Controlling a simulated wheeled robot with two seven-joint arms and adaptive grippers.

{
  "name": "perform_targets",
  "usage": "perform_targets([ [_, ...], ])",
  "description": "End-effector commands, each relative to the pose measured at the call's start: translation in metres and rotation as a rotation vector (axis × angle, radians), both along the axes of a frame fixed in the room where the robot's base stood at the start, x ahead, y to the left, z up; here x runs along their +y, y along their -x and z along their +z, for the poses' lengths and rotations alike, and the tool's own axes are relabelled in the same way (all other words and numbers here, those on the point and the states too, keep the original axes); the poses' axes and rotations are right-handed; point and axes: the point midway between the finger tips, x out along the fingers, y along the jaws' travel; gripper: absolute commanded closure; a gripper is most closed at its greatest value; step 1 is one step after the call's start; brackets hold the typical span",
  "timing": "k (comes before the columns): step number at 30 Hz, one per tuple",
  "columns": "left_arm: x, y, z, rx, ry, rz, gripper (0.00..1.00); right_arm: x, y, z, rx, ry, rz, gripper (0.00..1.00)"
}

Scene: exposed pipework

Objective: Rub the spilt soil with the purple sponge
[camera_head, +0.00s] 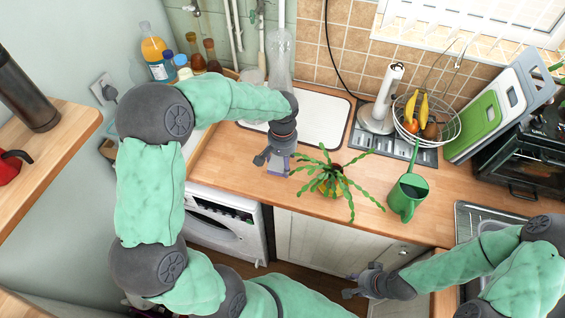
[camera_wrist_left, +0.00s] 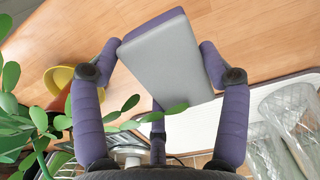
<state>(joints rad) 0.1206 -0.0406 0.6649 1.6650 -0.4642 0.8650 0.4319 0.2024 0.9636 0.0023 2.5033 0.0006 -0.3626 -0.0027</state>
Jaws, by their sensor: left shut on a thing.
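My left gripper (camera_head: 272,160) is above the wooden counter, left of a potted plant, and is shut on the purple sponge (camera_head: 279,167). In the left wrist view the sponge (camera_wrist_left: 165,62) has a flat grey face and purple edges, and it sits between the fingers (camera_wrist_left: 160,60). Its contact with the counter is hard to tell. I cannot make out the spilt soil in either view. My right gripper (camera_head: 358,281) is empty, with its fingers apart, low in front of the counter's front edge.
The spiky green plant (camera_head: 328,182) in a yellow pot (camera_wrist_left: 60,78) stands close to my left gripper. A green watering can (camera_head: 407,195) is right of it. Glass vessels (camera_wrist_left: 285,120) stand on a white mat (camera_head: 318,118) behind. Bare counter (camera_head: 225,160) lies left.

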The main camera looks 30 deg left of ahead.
Motion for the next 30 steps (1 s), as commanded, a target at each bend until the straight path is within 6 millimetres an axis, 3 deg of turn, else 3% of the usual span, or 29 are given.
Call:
perform_targets([
  [9, 0.002, -0.004, 0.027, -0.001, 0.001, -0.001, 0.55, 0.000, 0.000, 0.020, 0.000, 0.000, 0.000, 0.64],
  [30, 0.002, -0.004, 0.027, -0.001, 0.001, -0.001, 0.55, 0.000, 0.000, 0.019, 0.000, 0.000, 0.000, 0.64],
])
